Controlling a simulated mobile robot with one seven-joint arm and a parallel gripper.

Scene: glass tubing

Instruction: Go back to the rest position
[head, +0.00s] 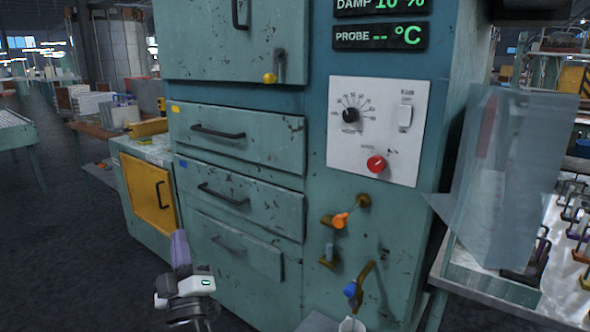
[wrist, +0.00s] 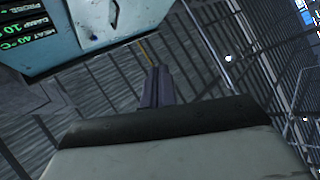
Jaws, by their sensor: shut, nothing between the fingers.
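My gripper (head: 180,249) is in the lower left of the head view, in front of the teal cabinet's lower drawers. Its purple-grey fingers point up and are together, with nothing held. In the wrist view the closed fingers (wrist: 157,88) show at the middle, past the dark edge of my gripper body. The teal cabinet (head: 318,150) fills the middle of the head view. A corner of a teal cabinet with green readouts (wrist: 70,30) shows at the upper left of the wrist view.
The cabinet has drawers (head: 245,138), a dial panel (head: 376,130), an orange-handled valve (head: 341,220) and a blue-handled valve (head: 350,290). A yellow-door cabinet (head: 147,195) stands at left. A translucent sheet (head: 510,175) hangs over the right bench. Dark floor (head: 60,260) is clear at left.

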